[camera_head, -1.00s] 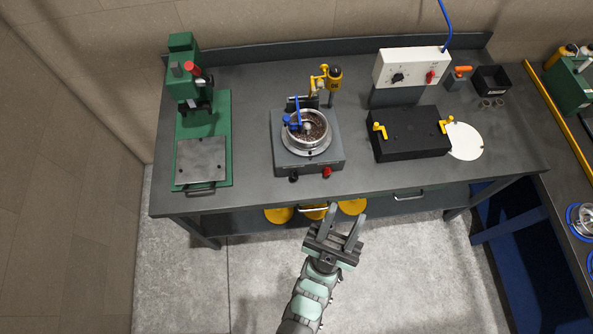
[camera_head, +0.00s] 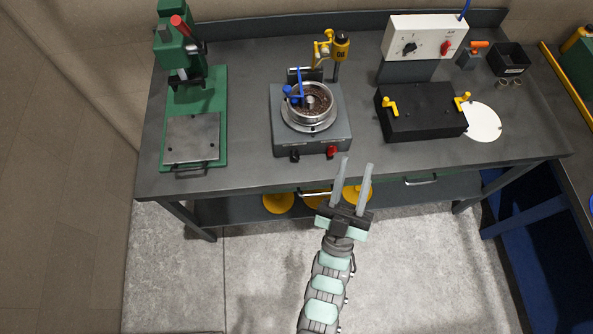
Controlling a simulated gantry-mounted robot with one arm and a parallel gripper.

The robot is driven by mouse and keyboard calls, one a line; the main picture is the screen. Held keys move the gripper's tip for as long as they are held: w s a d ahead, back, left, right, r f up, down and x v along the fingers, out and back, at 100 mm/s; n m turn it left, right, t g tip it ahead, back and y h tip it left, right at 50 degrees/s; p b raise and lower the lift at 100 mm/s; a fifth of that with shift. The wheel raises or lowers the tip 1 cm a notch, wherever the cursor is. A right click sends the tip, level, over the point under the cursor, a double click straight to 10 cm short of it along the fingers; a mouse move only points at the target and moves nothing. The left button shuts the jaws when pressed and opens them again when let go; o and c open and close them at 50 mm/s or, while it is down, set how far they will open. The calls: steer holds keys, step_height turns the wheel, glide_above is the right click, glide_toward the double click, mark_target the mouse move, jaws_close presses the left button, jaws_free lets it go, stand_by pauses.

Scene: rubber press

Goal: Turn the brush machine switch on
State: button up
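A grey box-shaped machine (camera_head: 310,146) with a round metal bowl (camera_head: 311,124) of brown contents stands mid-table; I take it for the brush machine. Its front edge carries a black knob (camera_head: 294,155) at left and a red knob (camera_head: 332,151) at right. Which is the switch, and its setting, I cannot tell. My gripper (camera_head: 355,166) is open and empty, fingers pointing up the picture. Its tips overlap the table's front edge in the picture, just below and right of the red knob, and touch nothing visible.
A green press (camera_head: 197,130) with a red handle stands left. A black box (camera_head: 421,116) with yellow clamps and a white control box (camera_head: 430,32) with its own knobs are right. A yellow-capped post (camera_head: 341,47) rises behind the bowl. The strip before the machine is clear.

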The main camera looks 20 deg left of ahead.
steer(key=w+a+f+n+g+y+b, duration=0.1)
steer(key=w+a+f+n+g+b, duration=0.15)
steer(key=f+b, duration=0.45)
steer(key=w+a+f+n+g+y+b, duration=0.1)
steer(key=w+a+f+g+y+b, duration=0.15)
steer(key=f, duration=0.85)
steer(key=n+g+b, duration=0.3)
steer(key=g+b, duration=0.3)
glide_toward(296, 158)
steer(key=b+x, duration=0.1)
steer(key=x, duration=0.8)
steer(key=shift+w+f, duration=0.1)
jaws_close()
